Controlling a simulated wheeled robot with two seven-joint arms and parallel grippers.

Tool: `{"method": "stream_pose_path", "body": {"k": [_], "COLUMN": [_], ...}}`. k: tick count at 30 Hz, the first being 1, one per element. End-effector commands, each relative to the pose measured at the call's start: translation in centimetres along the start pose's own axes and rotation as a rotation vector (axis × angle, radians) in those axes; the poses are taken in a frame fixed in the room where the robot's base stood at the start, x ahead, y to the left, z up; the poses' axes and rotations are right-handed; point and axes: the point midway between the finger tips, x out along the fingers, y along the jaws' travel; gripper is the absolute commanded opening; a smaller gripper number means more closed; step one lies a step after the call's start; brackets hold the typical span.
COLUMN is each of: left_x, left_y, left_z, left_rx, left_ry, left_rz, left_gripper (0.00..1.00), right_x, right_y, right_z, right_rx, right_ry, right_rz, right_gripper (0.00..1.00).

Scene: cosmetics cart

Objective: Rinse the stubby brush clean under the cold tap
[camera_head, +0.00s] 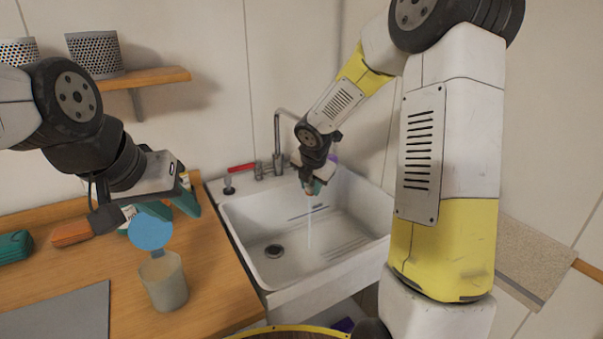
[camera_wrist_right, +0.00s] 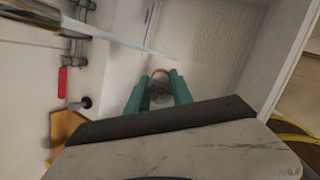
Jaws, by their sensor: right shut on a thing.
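My right gripper (camera_head: 313,187) is over the sink basin, below the tap spout (camera_head: 278,120). In the right wrist view its teal fingers (camera_wrist_right: 158,90) are shut on the stubby brush (camera_wrist_right: 160,92), a short greyish thing with an orange-brown rim. The brush is mostly hidden in the head view. A thin water stream (camera_head: 309,232) falls below the gripper into the basin. In the wrist view a pale streak (camera_wrist_right: 120,42) passes close to the brush; contact is unclear. A red tap handle (camera_head: 242,168) is visible. My left gripper (camera_head: 184,203) hangs over the counter, its jaw opening unclear.
The white sink (camera_head: 236,240) has a dark drain (camera_head: 273,251). On the wooden counter (camera_head: 215,280) are a cloudy cup (camera_head: 164,284), a blue disc (camera_head: 151,232), an orange item (camera_head: 72,233) and a green case (camera_head: 14,247). A shelf (camera_head: 150,77) holds perforated metal cups (camera_head: 94,54).

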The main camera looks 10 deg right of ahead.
Motion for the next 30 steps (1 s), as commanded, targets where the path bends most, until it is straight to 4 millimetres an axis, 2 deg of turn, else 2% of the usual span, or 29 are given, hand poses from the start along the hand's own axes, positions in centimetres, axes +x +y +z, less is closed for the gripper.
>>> {"method": "stream_pose_path", "body": {"k": [16,30], "left_x": [0.0,0.0], "left_y": [0.0,0.0], "left_z": [0.0,0.0], "left_rx": [0.000,0.000], "left_ry": [0.000,0.000], "left_rz": [0.000,0.000], "left_gripper": [0.36,0.36], "right_x": [-0.2,-4.3], "right_y": [0.0,-1.0], "right_z": [0.0,-1.4], "right_rx": [0.000,0.000], "right_ry": [0.000,-0.001], "right_rz": [0.000,0.001], "right_gripper": [0.00,0.00]}}
